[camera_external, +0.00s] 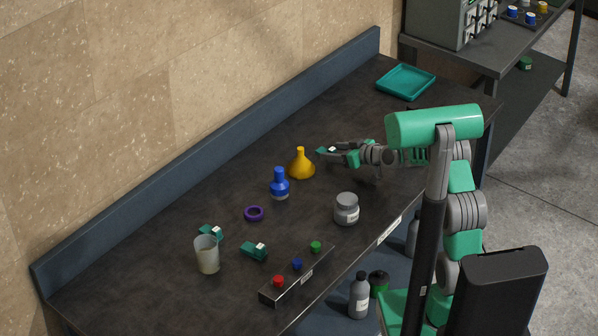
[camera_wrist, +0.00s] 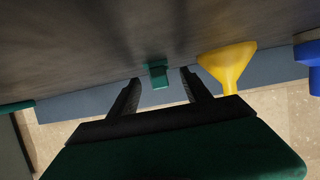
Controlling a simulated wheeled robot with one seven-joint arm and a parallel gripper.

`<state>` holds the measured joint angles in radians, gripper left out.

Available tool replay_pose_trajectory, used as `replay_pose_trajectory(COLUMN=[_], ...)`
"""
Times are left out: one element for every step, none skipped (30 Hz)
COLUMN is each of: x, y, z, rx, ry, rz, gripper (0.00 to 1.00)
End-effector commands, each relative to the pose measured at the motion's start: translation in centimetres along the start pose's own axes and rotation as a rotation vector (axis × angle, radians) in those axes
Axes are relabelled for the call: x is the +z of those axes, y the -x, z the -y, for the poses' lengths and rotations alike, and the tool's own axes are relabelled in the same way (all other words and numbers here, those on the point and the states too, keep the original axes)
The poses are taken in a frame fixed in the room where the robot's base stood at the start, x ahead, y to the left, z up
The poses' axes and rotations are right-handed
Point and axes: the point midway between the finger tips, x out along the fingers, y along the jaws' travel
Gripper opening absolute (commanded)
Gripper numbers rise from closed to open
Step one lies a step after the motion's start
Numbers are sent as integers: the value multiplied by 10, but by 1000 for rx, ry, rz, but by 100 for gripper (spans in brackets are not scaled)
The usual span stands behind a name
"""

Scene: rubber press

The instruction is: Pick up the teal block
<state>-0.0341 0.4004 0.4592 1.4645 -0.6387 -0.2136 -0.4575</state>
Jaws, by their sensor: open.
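A small teal block (camera_external: 324,151) with a white patch sits on the dark bench at my gripper's tips, just right of the yellow funnel. In the wrist view the teal block (camera_wrist: 157,74) shows ahead, between the two finger ends. My gripper (camera_external: 336,153) reaches in low over the bench from the right, with its fingers apart. In the wrist view the fingers (camera_wrist: 161,84) lie one on each side of the block, and I see no clear contact.
The yellow funnel (camera_external: 301,165) stands close to my fingers; it also shows in the wrist view (camera_wrist: 227,66). Beyond are a blue bottle (camera_external: 279,184), purple ring (camera_external: 254,213), grey jar (camera_external: 346,209), cup (camera_external: 207,255) and button box (camera_external: 298,274). A teal tray (camera_external: 405,97) lies at the far end.

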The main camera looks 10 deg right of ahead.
Motion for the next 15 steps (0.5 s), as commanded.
replay_pose_trajectory(x=[0, 0, 0, 0, 0, 0, 0, 0, 1, 1, 1, 1, 1, 1, 1], y=[-6, -9, -11, -11, -11, -11, -11, -11, -11, -11, -11, -11, -11, -10, -10], z=[1, 1, 1, 0, 0, 0, 0, 0, 0, 0, 0, 0, 0, 0, 0], rx=[-2, -2, -1, -1, 0, 0, 0, 0, 0, 0, 0, 0, 0, 0, 0], ry=[0, 1, 0, 0, 0, 0, 0, 0, 0, 0, 0, 0, 0, 0, 0], rz=[1, 0, 0, 0, 0, 0, 0, 0, 0, 0, 0, 0, 0, 0, 0], gripper=[56, 56, 56, 56, 56, 56, 56, 56, 56, 53, 51, 47, 45, 42, 39])
